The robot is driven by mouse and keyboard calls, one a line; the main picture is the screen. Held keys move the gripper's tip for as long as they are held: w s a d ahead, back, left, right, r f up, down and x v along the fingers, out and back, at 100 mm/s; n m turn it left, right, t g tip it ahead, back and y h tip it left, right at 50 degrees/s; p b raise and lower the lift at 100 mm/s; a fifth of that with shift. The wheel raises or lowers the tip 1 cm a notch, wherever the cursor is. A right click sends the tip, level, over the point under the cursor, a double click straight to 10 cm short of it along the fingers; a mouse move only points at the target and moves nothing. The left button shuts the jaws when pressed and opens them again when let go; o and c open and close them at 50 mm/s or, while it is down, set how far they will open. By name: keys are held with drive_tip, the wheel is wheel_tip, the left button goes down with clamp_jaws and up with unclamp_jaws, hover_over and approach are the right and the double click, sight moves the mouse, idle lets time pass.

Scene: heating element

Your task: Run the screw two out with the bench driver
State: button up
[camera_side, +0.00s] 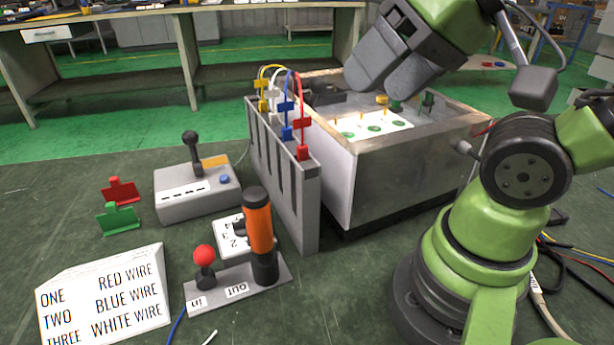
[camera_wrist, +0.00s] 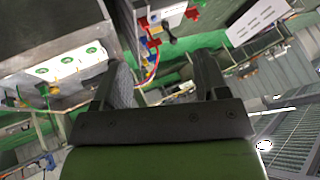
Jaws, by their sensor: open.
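The bench driver (camera_side: 259,235), an orange and black upright tool, stands on a grey base (camera_side: 222,290) marked "in" and "out". A red-knobbed lever (camera_side: 204,262) sits beside the "in" label. A white plate with numbers (camera_side: 230,238) lies partly hidden behind the driver. A white panel (camera_side: 372,126) with green round marks and small yellow upright pieces lies inside the open metal box; which is screw two cannot be told. My gripper (camera_side: 388,85) is open and empty above the box. In the wrist view its fingers (camera_wrist: 160,78) are apart, with the panel (camera_wrist: 66,68) to their left.
A grey rack (camera_side: 283,175) with yellow, white, blue and red wire tags stands against the box (camera_side: 400,165). A joystick box (camera_side: 198,190) and red (camera_side: 119,190) and green (camera_side: 118,217) clips are left. A wire-list sign (camera_side: 104,295) stands in front. Loose cables lie right.

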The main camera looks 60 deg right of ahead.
drive_tip(key=shift+w, duration=0.1)
drive_tip(key=m+g+h, duration=0.5)
drive_tip(key=m+h, duration=0.1)
drive_tip(key=m, duration=0.1)
hover_over(254, 195)
drive_tip(key=s+a, duration=0.1)
drive_tip(key=a, duration=0.1)
wheel_tip(254, 195, down, 9)
drive_tip(key=x, duration=0.9)
drive_tip(key=shift+f, duration=0.4)
clamp_jaws()
